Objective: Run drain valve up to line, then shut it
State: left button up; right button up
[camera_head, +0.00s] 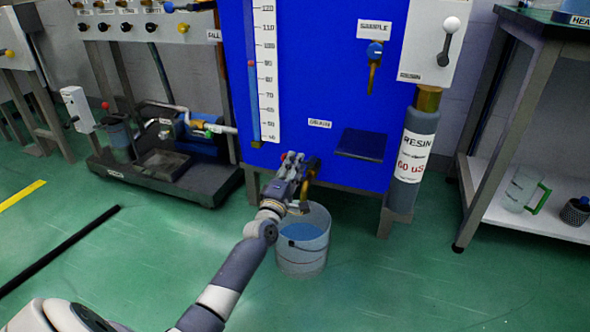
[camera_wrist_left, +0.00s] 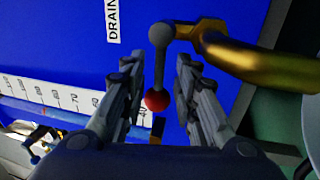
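The drain valve's brass pipe (camera_head: 306,204) comes out of the blue tank (camera_head: 325,60) below the "DRAIN" label (camera_head: 320,124). In the left wrist view, the grey valve lever (camera_wrist_left: 159,36) ends in a red knob (camera_wrist_left: 157,100). My left gripper (camera_head: 293,163) is at the valve. In the left wrist view its fingers (camera_wrist_left: 160,75) are open on either side of the knob, with gaps visible. A clear bucket (camera_head: 303,262) with blue water stands under the outlet. A dark curved strip crosses its side; I cannot tell whether it is the handle or a line.
A white scale (camera_head: 265,70) with a red marker (camera_head: 251,63) is on the tank's left side. A blue shelf (camera_head: 361,145) juts out right of the valve. A resin cylinder (camera_head: 411,160) and sample tap (camera_head: 374,60) are further right. Green floor is clear around the bucket.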

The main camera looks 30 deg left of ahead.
pick_arm(q)
jog(key=shift+w+a+r, duration=0.1)
jog(key=shift+w, duration=0.25)
grip_shut()
